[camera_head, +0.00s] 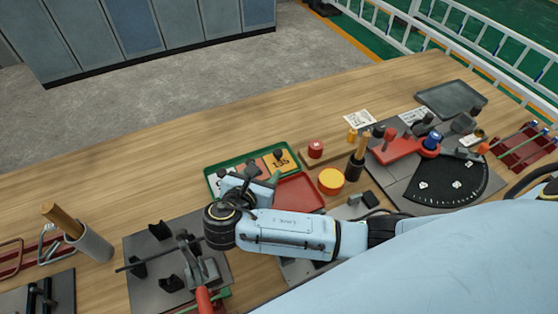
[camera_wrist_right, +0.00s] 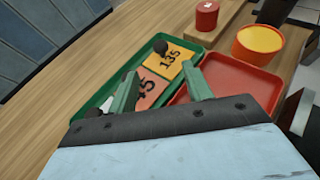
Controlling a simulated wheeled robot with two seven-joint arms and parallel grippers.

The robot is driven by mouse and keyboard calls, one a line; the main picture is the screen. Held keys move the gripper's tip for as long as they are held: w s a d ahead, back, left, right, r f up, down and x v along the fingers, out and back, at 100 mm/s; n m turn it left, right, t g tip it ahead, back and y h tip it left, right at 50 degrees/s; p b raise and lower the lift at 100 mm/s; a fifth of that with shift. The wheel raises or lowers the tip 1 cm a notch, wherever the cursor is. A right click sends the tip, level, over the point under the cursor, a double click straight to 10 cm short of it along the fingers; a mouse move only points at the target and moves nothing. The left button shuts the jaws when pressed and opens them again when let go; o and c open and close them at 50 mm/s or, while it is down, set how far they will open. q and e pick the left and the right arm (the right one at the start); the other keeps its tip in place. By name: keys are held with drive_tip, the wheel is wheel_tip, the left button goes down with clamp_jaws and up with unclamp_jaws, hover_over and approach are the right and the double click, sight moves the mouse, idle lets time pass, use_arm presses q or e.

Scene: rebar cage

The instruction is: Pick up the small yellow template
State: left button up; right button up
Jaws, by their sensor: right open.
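The yellow template (camera_wrist_right: 174,57), marked 135 and with a black knob, lies in the green tray (camera_wrist_right: 198,47). It also shows in the head view (camera_head: 283,164), in the right part of the tray. An orange template (camera_wrist_right: 148,88), marked 45, lies beside it, partly hidden by my fingers. My right gripper (camera_wrist_right: 161,72) is open above the tray, its two green fingers apart with nothing between them. In the head view my right gripper (camera_head: 262,175) covers the middle of the tray. My left gripper is not in view.
A red tray (camera_head: 300,194) adjoins the green tray. A yellow-topped red container (camera_head: 331,181) and a red cylinder (camera_head: 316,149) stand to its right. A bending plate (camera_head: 145,295) with black posts is at front left. The wooden table (camera_head: 120,185) is clear at back left.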

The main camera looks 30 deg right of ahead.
sight(277, 153)
drive_tip(key=b+x, duration=0.1)
drive_tip(key=x, duration=0.8)
drive_tip(key=shift+d+r, duration=0.15)
drive_tip(key=shift+d, duration=0.05)
clamp_jaws()
